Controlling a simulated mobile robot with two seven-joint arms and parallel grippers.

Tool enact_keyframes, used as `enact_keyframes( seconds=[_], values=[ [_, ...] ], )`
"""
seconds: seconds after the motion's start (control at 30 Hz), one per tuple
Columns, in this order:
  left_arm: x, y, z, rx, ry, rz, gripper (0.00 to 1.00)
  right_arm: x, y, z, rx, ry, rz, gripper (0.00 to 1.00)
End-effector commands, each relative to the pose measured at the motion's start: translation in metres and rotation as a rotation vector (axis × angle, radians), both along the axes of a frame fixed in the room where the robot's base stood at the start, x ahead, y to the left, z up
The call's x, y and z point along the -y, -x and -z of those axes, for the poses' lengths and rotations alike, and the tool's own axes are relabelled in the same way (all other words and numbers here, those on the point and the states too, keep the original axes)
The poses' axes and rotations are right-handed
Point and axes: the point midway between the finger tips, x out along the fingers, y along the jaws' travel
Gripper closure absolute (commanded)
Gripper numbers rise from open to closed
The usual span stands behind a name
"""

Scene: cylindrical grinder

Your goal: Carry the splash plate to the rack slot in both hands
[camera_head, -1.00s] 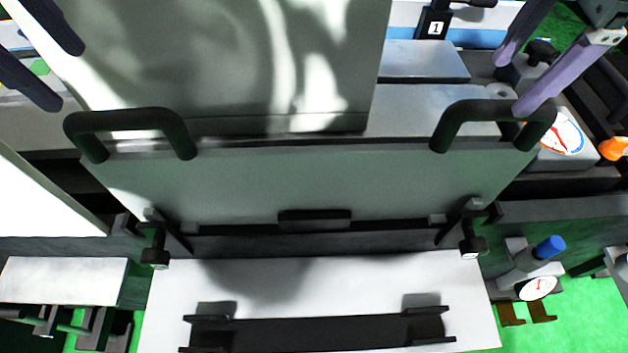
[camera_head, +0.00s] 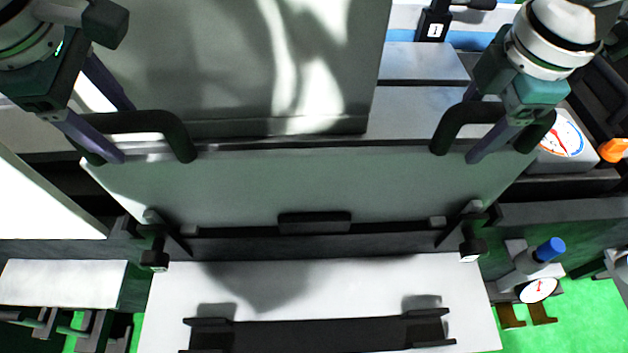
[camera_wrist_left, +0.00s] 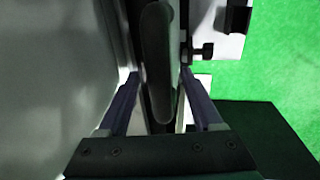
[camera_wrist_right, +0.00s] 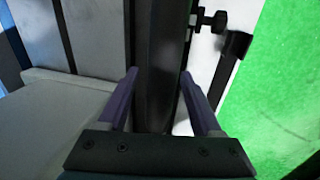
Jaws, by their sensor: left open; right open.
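The splash plate (camera_head: 370,185) is a broad grey panel with a dark bar handle at each top corner: the left handle (camera_head: 150,122) and the right handle (camera_head: 470,112). My left gripper (camera_head: 124,134) is open with its fingers on either side of the left handle, which stands between them in the left wrist view (camera_wrist_left: 157,70). My right gripper (camera_head: 470,128) is open around the right handle, which also shows between the fingers in the right wrist view (camera_wrist_right: 158,60). A black bracketed holder (camera_head: 320,333) lies in front on a white surface; I cannot tell whether it is the rack slot.
Black knobs (camera_head: 155,260) stand at the plate's lower corners. A large grey panel (camera_head: 220,60) rises behind the plate. A dial gauge (camera_head: 562,138) is at the right, with a blue-capped part (camera_head: 549,249) lower down. The white surface (camera_head: 300,285) in front is mostly clear.

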Motion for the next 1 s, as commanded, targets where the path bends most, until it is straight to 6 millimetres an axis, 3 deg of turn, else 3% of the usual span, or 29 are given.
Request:
enact_keyframes(
  seconds=[0.2,0.77,1.0],
  values=[
    [0.0001,-0.0001,-0.0002,0.0,0.0,0.0,0.35,-0.0001,-0.0001,-0.0003,0.001,0.0,0.0,0.36],
    [-0.0001,0.0001,-0.0004,0.0,0.0,0.0,0.98,0.0,-0.0002,-0.0005,0.001,0.0,0.001,0.99],
    [-0.0002,0.0001,-0.0004,0.0,-0.001,0.0,1.0,0.0,-0.0002,-0.0005,0.001,0.0,0.001,1.0]
  ],
)
